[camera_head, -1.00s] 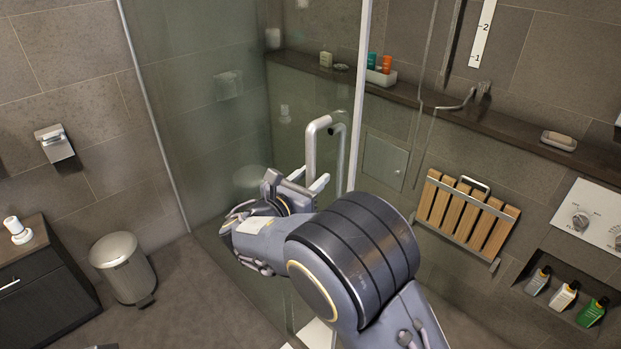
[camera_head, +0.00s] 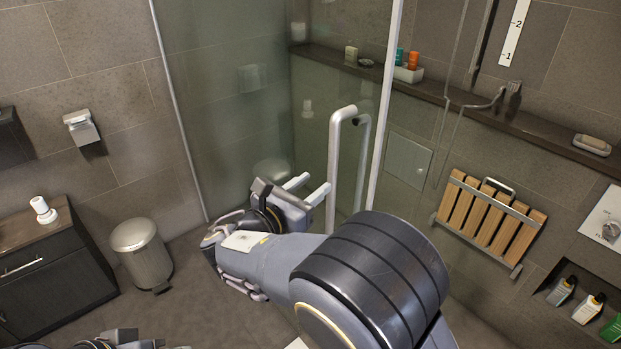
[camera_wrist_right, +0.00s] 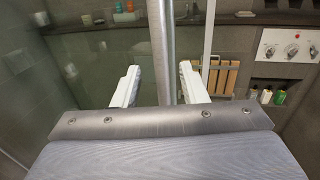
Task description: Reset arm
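My right gripper (camera_head: 318,186) is in front of the glass shower door, its two pale fingers spread apart and nothing held between them. In the wrist view the right gripper (camera_wrist_right: 160,85) shows both fingers apart, with the upright metal door handle (camera_wrist_right: 162,50) seen between them. In the head view the door handle (camera_head: 336,150) is just right of the fingertips; I cannot tell the exact gap. Part of what looks like my left gripper (camera_head: 125,339) shows at the bottom left edge, mostly cut off, its fingers unclear.
The glass door (camera_head: 240,110) stands behind the gripper. A metal bin (camera_head: 141,253) and a dark cabinet (camera_head: 50,270) are on the left. A slatted wooden seat (camera_head: 490,215) is on the right wall, with bottles in a niche (camera_head: 545,300). Floor is clear near the bin.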

